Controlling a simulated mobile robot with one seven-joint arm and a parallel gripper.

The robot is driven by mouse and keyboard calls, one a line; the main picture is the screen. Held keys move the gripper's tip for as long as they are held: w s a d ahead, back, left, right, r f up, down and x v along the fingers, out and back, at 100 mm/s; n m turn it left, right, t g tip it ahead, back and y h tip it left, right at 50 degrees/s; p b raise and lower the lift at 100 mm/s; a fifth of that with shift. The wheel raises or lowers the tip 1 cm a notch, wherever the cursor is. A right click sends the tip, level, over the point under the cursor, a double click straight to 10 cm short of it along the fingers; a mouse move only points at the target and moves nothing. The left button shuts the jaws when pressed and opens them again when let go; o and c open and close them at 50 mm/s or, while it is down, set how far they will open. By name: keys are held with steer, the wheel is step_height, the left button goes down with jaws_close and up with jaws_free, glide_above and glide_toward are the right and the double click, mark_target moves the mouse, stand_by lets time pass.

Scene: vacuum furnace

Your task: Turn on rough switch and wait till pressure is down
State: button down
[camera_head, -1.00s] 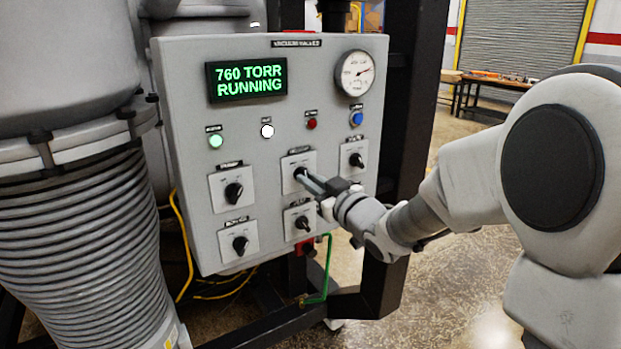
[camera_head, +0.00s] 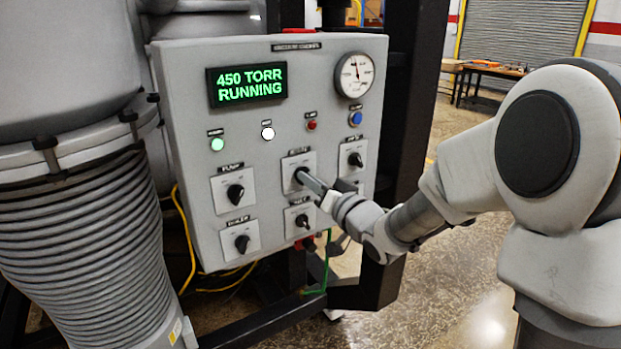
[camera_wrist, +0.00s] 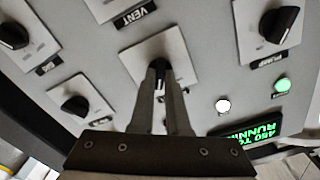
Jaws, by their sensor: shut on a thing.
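The rough switch, a black knob on a light plate (camera_head: 298,160), is in the middle of the upper switch row on the grey control panel (camera_head: 268,235). Its label is too blurred to read surely. My gripper (camera_head: 304,178) is shut on this knob, and its fingers hide part of it. In the wrist view both fingertips (camera_wrist: 160,74) flank the black knob (camera_wrist: 160,66). The green display (camera_head: 248,84) reads 450 TORR RUNNING. The round dial gauge (camera_head: 355,75) has its needle pointing nearly straight up.
Other black knobs sit close around, including the left upper knob (camera_head: 235,193) and the right upper knob (camera_head: 355,160). A green lamp (camera_head: 217,144) and a white lamp (camera_head: 267,132) are lit. A ribbed grey vessel (camera_head: 85,240) stands left of the panel.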

stand_by(0.5)
steer(key=c, duration=0.9)
jaws_free()
steer(key=b+v, duration=0.5)
steer(key=v, duration=1.2)
steer(key=shift+b, duration=0.4)
steer(key=shift+s+d+r, duration=0.1)
steer(key=shift+s+d, duration=0.05)
